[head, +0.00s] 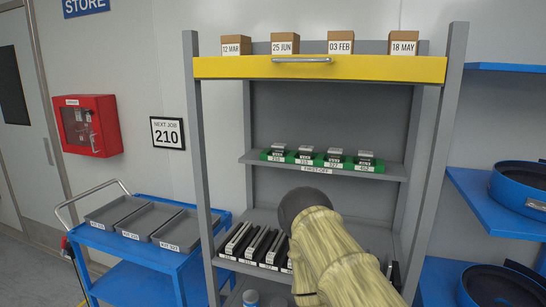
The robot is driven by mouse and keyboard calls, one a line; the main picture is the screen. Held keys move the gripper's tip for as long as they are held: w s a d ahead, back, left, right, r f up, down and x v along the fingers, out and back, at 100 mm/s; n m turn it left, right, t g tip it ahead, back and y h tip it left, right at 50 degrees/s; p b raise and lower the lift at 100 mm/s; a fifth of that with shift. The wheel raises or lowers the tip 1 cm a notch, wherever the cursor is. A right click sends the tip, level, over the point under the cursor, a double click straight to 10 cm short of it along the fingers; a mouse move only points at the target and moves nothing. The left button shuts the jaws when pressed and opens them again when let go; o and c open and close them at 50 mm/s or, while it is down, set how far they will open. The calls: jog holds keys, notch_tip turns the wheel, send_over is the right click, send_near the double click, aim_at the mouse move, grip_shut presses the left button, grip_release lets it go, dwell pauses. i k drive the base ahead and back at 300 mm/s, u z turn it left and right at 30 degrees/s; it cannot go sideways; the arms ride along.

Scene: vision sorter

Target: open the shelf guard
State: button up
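The shelf guard looks to be the yellow bar (400,69) across the front of the grey rack, at the height of its upper level. A silver handle (301,60) is fixed along its middle. Several brown boxes with date labels show just above the bar, among them one marked 03 FEB (341,42). My arm, in a pale sleeve with a dark rounded end, rises in front of the rack's lower right, well below the bar. My gripper cannot be made out in the head view. Nothing of mine touches the bar or handle.
The rack's middle shelf (390,172) carries a green strip (310,163) with several small labelled items. Several black labelled holders (257,245) stand on the lower shelf. A blue cart (150,250) with grey trays stands left; blue shelves (495,205) with round bins stand right.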

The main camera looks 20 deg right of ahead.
aim_at(404, 68)
jog(key=u, duration=0.15)
jog(key=i, duration=0.7)
jog(key=z, duration=0.65)
jog(key=i, duration=0.65)
jog(key=z, duration=0.7)
